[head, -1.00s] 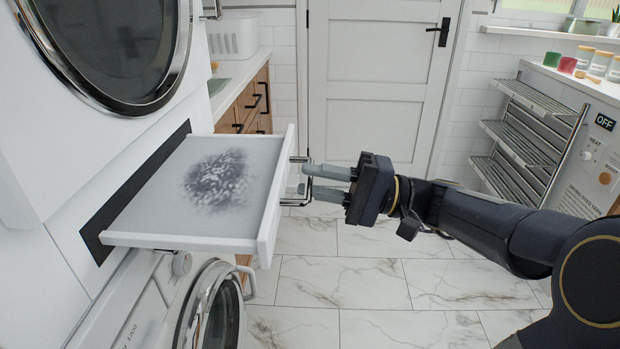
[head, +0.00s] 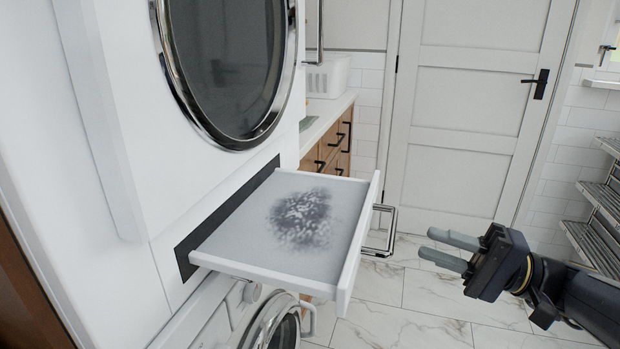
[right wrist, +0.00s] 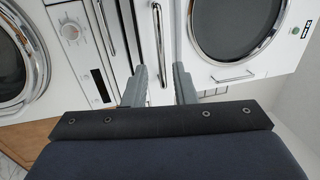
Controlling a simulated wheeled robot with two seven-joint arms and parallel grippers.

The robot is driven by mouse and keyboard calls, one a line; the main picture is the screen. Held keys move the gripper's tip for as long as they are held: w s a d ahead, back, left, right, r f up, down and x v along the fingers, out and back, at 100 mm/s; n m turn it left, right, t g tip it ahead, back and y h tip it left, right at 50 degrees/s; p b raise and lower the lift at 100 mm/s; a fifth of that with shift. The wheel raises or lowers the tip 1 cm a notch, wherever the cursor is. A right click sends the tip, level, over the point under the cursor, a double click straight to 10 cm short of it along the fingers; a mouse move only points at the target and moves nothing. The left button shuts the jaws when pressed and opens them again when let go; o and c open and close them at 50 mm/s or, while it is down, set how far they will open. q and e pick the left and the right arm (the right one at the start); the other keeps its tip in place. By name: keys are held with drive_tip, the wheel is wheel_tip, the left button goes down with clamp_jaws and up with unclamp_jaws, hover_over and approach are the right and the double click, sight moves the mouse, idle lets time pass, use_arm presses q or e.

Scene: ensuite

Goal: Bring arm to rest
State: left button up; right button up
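My right gripper (head: 450,251) is at the right of the head view, over the floor. Its two grey fingers are apart with nothing between them, pointing left toward the pulled-out drawer. In the right wrist view the same gripper (right wrist: 160,82) also shows spread fingers and an empty gap. The white drawer (head: 345,275) stands pulled out between the stacked machines, with dark speckled lint on its top. Its metal handle (head: 391,232) is clear of the fingers, a short way to their left. My left gripper is not in view.
A machine with a round door (head: 228,70) is above the drawer, and a washer (head: 275,325) is below. A wooden cabinet (head: 335,145) and a white door (head: 465,110) are behind. A metal rack (head: 600,210) is at the far right. The marble floor (head: 420,300) is open.

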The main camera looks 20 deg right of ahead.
drive_tip(key=s+a+f+n+g+h, duration=0.2)
drive_tip(key=s+a+f+g+h, duration=0.4)
drive_tip(key=a+f, duration=0.55)
drive_tip(key=s+f+n+h, duration=0.3)
drive_tip(key=s+f+h, duration=0.2)
drive_tip(key=f+h, duration=0.25)
wheel_tip(320, 180, up, 27)
drive_tip(key=p, duration=2.7)
drive_tip(key=shift+d+f, duration=0.2)
drive_tip(key=shift+d, duration=0.25)
